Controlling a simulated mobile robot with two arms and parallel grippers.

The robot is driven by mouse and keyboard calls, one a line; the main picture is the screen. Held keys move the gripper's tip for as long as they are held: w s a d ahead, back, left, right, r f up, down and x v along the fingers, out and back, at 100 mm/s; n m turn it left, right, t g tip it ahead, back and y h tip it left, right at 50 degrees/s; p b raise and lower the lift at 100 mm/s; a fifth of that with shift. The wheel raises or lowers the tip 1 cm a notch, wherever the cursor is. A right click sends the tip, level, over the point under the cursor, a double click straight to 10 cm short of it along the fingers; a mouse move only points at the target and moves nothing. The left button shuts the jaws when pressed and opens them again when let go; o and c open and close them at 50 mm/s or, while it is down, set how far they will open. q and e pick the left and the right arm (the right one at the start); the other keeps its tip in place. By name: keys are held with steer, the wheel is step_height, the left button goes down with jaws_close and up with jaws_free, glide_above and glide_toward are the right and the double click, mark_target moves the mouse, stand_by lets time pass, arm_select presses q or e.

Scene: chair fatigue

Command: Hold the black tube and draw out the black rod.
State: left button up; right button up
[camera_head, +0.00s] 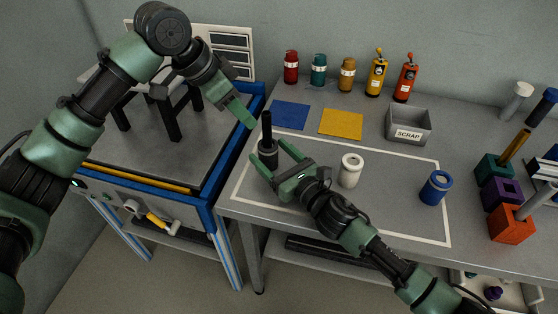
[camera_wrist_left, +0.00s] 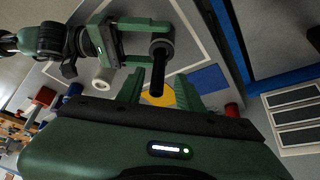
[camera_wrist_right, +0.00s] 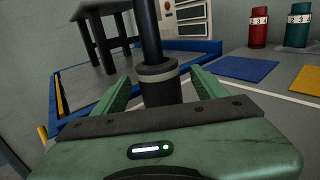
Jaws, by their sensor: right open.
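The black tube (camera_head: 268,158) stands upright on the grey bench near its left end, with a grey band near its top. The black rod (camera_head: 266,125) sticks up out of it. My right gripper (camera_head: 270,151) is open, with one finger on each side of the tube. In the right wrist view the tube (camera_wrist_right: 160,86) sits between the fingers, with gaps showing. My left gripper (camera_head: 247,117) points down, up and left of the rod. In the left wrist view its fingers are apart and empty, and the rod (camera_wrist_left: 158,76) shows beyond them.
A white cylinder (camera_head: 350,171) and a blue one (camera_head: 436,188) stand right of the tube. Behind are a blue mat (camera_head: 290,115), a yellow mat (camera_head: 341,124), a scrap bin (camera_head: 408,126) and several bottles. A blue-edged table (camera_head: 207,187) adjoins on the left.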

mark_target(262, 145)
steer(key=shift+x, duration=2.2)
steer(key=shift+s, duration=0.1)
steer(key=shift+c, duration=0.3)
